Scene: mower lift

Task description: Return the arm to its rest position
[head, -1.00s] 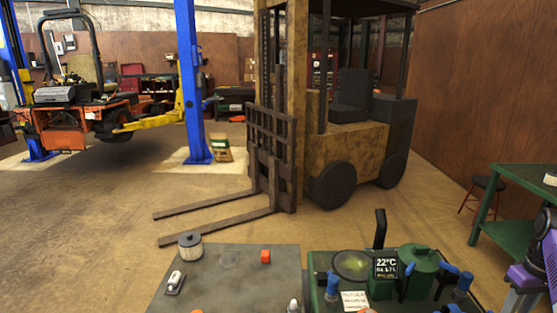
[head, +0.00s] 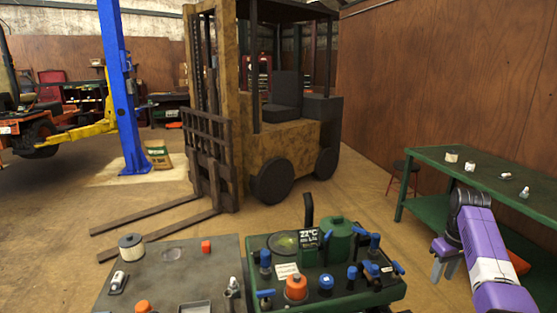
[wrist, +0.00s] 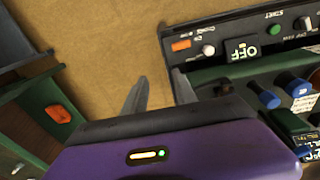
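My purple arm shows at the lower right of the head view. My gripper (head: 445,269) points down there, between the green machine and the green table. In the wrist view my gripper (wrist: 159,76) shows two grey fingers with a gap between them. Nothing is between them, and only bare floor shows beyond.
A green machine (head: 374,298) with blue and orange caps stands left of my arm; a panel reading OFF (wrist: 246,51) is close in the wrist view. A green table (head: 450,165) with small items stands on the right. A forklift (head: 290,140) stands behind, with open floor between.

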